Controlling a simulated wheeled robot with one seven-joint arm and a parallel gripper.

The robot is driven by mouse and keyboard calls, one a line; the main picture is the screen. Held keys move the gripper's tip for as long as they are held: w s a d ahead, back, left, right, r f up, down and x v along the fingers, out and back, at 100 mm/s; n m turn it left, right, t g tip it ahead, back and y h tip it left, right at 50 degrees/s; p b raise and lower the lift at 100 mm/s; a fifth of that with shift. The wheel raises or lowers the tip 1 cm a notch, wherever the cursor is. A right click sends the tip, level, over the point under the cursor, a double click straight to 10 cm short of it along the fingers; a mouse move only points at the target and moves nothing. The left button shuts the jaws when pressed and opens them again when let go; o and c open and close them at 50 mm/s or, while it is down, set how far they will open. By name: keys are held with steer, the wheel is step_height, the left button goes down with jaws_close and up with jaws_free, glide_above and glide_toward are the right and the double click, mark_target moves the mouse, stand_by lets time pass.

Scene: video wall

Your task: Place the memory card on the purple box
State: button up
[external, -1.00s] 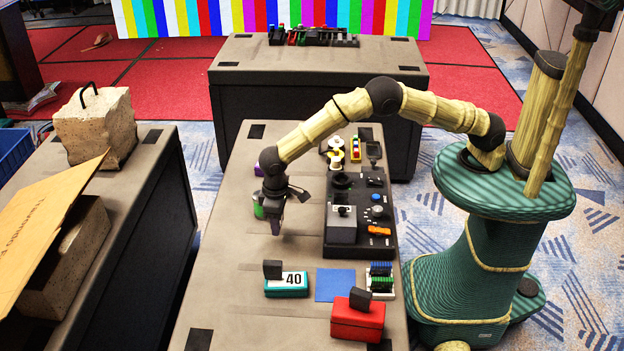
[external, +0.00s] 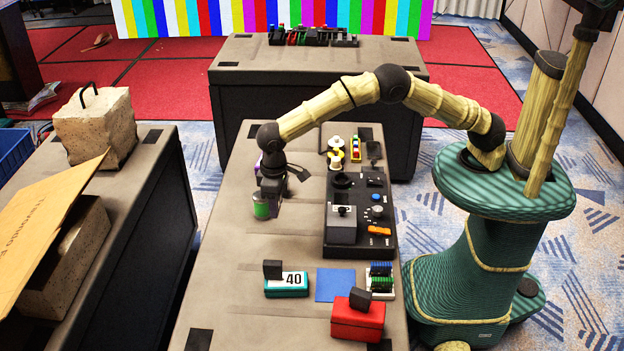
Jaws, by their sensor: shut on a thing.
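My gripper (external: 273,212) points down over the left part of the near table, at the green can (external: 260,209). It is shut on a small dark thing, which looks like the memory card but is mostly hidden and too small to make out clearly. The can is just left of the fingers, partly covered by them; I cannot tell whether they touch. A purple thing, apparently the purple box (external: 258,167), shows only as a sliver behind my wrist, farther back than the fingers. Most of it is hidden.
A black control panel (external: 376,243) lies right of my gripper. Nearer are a teal box (external: 285,289) marked 40, a blue square (external: 334,285) and a red box (external: 357,323); dark blocks stand on the teal and red boxes. The table's left front is clear.

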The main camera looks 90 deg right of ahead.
steer(key=w+d+r+p, duration=0.1)
steer(key=w+d, duration=0.1)
steer(key=d, duration=0.8)
steer(key=w+d+r+p, duration=0.1)
steer(key=w+d, duration=0.2)
steer(key=d, duration=0.7)
steer(key=w+d+r+n+p, duration=0.1)
steer(key=w+d+r, duration=0.1)
steer(key=d, duration=0.9)
steer(key=shift+w+p, duration=0.35)
steer(key=shift+w, duration=0.15)
steer(key=shift+r, duration=0.1)
steer(key=shift+f, duration=3.15)
steer(key=shift+f, duration=0.1)
steer(key=shift+f, duration=1.75)
